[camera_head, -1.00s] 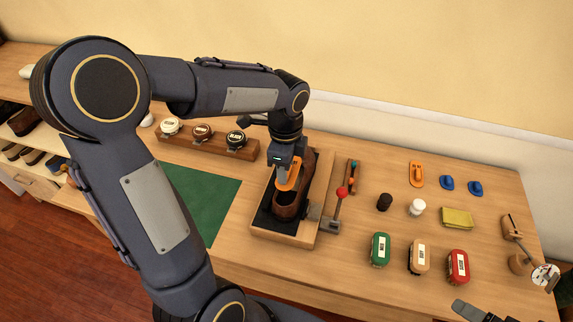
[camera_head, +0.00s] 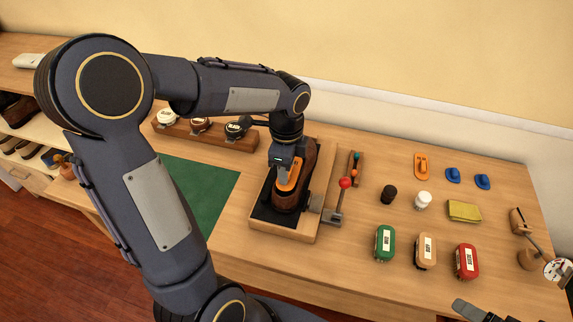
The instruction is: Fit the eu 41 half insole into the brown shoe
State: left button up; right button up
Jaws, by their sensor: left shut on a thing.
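The brown shoe (camera_head: 306,168) sits in a wooden, dark-lined holder (camera_head: 282,232) with a red-knobbed lever. My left gripper (camera_head: 283,166) points down over the shoe's opening. It is shut on an orange half insole (camera_head: 288,184), which is low at the opening and seems partly inside. The gripper hides part of the insole, and I cannot tell whether it touches the shoe's bottom. The size mark is not readable. Part of what looks like my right gripper (camera_head: 480,311) shows at the lower right edge; its jaw state is unclear.
Another orange insole (camera_head: 421,166) and two blue pieces (camera_head: 453,175) lie at the back right. Green (camera_head: 384,244), tan (camera_head: 425,250) and red (camera_head: 467,262) brushes stand in front. A rack of tins (camera_head: 225,140) stands behind the green mat (camera_head: 205,195).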

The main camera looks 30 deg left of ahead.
dwell(0.6)
pick_arm(q)
jog(key=shift+f, duration=0.3)
dwell(0.4)
jog(key=shift+f+b, duration=0.4)
jog(key=shift+f, duration=0.25)
jog(key=o, duration=1.4)
jog(key=shift+r, duration=0.1)
